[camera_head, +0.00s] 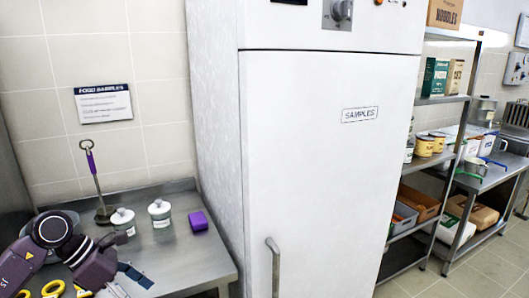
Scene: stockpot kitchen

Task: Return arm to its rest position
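My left arm comes in at the lower left, over the steel counter (185,262). Its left gripper (127,257) points right, with two dark fingers that look spread apart. I see nothing between them. One finger lies close in front of a small lidded jar (122,219) in the picture; whether they touch I cannot tell. A second lidded jar (160,213) and a purple block (197,221) stand farther right on the counter. My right gripper is not in view.
A ladle-like tool with a purple handle (93,170) stands at the wall. Yellow-ringed items (53,288) lie at the lower left edge. A tall white cabinet (320,170) labelled SAMPLES borders the counter on the right. Loaded shelves (428,160) stand beyond it. The front right counter is clear.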

